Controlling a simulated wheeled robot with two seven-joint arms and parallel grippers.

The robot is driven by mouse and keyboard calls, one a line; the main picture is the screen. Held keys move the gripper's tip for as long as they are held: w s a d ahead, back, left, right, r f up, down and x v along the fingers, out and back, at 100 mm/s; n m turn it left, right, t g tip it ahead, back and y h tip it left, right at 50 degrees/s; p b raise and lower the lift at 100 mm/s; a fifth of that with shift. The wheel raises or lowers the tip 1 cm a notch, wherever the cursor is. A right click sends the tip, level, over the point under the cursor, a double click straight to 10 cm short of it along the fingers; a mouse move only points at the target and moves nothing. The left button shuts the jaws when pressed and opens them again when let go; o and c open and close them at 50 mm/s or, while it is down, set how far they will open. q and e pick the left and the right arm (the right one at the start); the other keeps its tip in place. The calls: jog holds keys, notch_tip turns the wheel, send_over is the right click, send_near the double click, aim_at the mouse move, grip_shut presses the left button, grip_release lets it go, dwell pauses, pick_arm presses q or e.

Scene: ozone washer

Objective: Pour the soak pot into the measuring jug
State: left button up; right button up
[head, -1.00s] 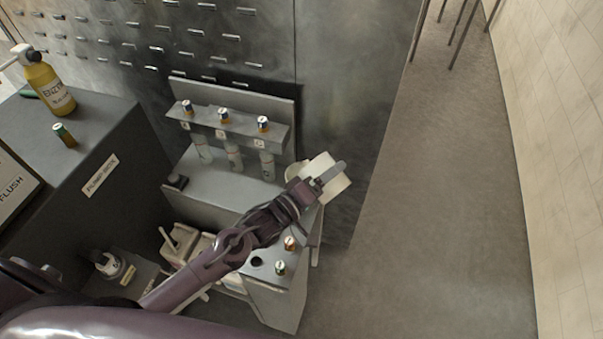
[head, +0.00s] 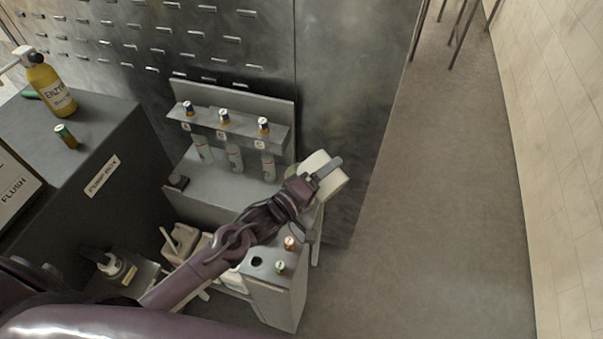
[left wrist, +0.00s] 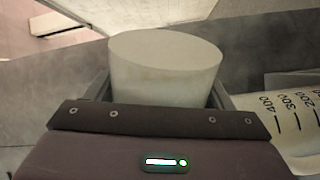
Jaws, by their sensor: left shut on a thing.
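The soak pot, a plain off-white round cup, shows in the left wrist view (left wrist: 165,70) between the two fingers of my left gripper (left wrist: 160,88). In the head view the pot (head: 336,187) is at the end of my left arm, and the gripper (head: 322,178) is shut on it. The pot looks tilted; its contents are not visible. The measuring jug (left wrist: 295,125), pale with black graduations, is at the right of the left wrist view, beside the gripper. In the head view the jug is largely hidden behind the gripper and pot. My right gripper is not in view.
A grey bench (head: 225,192) with a rack of several small bottles stands behind the arm. Small capped vials (head: 289,243) stand on the near bench end. A yellow enzyme bottle (head: 50,85) is on the left cabinet. Open floor (head: 430,230) lies to the right.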

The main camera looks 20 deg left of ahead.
pick_arm(q)
jog(key=shift+w+a+r+n+p, duration=0.35)
jog(key=shift+a+n+p, duration=0.15)
jog(key=shift+p, duration=0.15)
jog(key=shift+w+a+f+n+p, duration=0.15)
jog(key=shift+f+n+p, duration=0.2)
jog(key=shift+n, duration=0.55)
dwell(0.7)
